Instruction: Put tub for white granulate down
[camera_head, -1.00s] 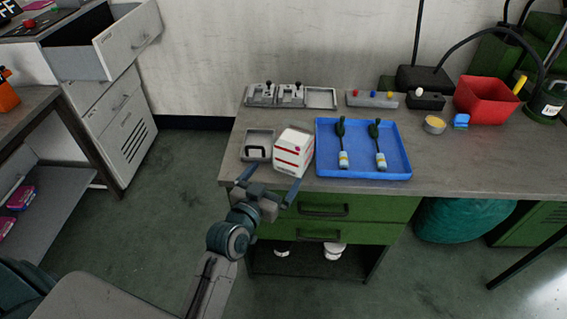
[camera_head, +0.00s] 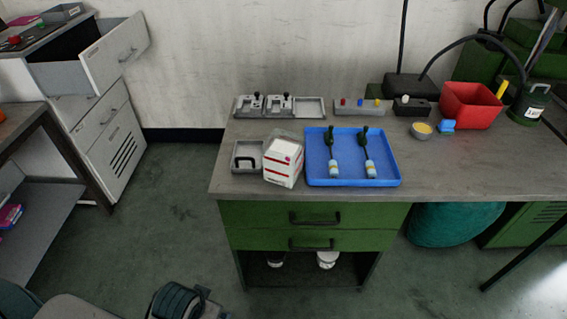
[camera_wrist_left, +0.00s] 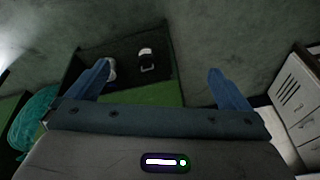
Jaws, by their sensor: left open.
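The tub for white granulate, which I take to be the white box-shaped container with red stripes (camera_head: 283,163), stands on the bench near its front left edge. It sits between a small grey tray and a blue tray, close to both. Its upper rim looks see-through. My left gripper (camera_wrist_left: 159,70) is open and empty in the left wrist view, its blue fingers wide apart. It is away from the tub, and that view shows the floor and lower cabinet. In the head view only a part of my left arm shows at the bottom. My right gripper is not in view.
The blue tray (camera_head: 316,179) holds two dark-handled tools. The small grey tray (camera_head: 239,165) holds a black handle-shaped part. Grey fixtures (camera_head: 265,107) stand behind. A red bin (camera_head: 470,106) and a small yellow-filled dish (camera_head: 421,131) are further right. The bench's front right is clear.

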